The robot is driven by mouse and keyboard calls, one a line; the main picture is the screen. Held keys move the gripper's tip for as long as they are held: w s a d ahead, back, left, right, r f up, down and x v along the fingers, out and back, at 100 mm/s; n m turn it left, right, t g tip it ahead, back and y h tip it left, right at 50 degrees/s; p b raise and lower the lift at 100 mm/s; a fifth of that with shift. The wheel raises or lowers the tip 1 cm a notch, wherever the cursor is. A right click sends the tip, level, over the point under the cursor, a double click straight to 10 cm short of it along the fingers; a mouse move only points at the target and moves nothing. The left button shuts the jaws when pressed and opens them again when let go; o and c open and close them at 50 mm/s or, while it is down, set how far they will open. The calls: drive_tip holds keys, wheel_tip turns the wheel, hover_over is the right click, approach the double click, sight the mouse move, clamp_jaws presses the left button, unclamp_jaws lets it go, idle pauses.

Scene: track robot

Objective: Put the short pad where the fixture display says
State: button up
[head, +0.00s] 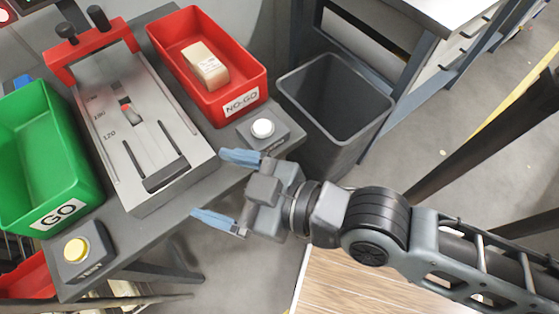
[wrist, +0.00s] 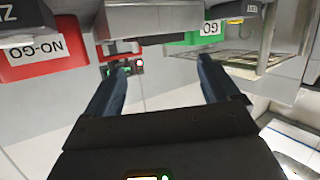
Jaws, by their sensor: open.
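A tan block with a pale label, likely the pad (head: 206,65), lies inside the red NO-GO bin (head: 238,84) at the right of the bench. The label is too small to read. The green GO bin (head: 92,190) at the left looks empty. Between the bins is the grey measuring fixture (head: 150,190) with a red end bracket, a scale and a red pointer; no pad sits on it. A display is partly cut off at the top left, unreadable. My gripper (head: 217,188) is open and empty near the bench's right front edge. Its fingers also show in the wrist view (wrist: 160,78).
A dark waste bin (head: 335,100) stands right of the bench. The wrist view shows small red and green lights (wrist: 125,68) behind the fingers.

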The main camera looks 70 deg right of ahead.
drive_tip(key=s+d, duration=0.2)
drive_tip(key=s, duration=0.4)
drive_tip(key=s+d+r, duration=0.1)
drive_tip(key=s+d, duration=0.2)
drive_tip(key=s, duration=0.4)
drive_tip(key=shift+s+d+r+y, duration=0.2)
drive_tip(key=shift+d+r+y, duration=0.05)
drive_tip(key=shift+y, duration=0.15)
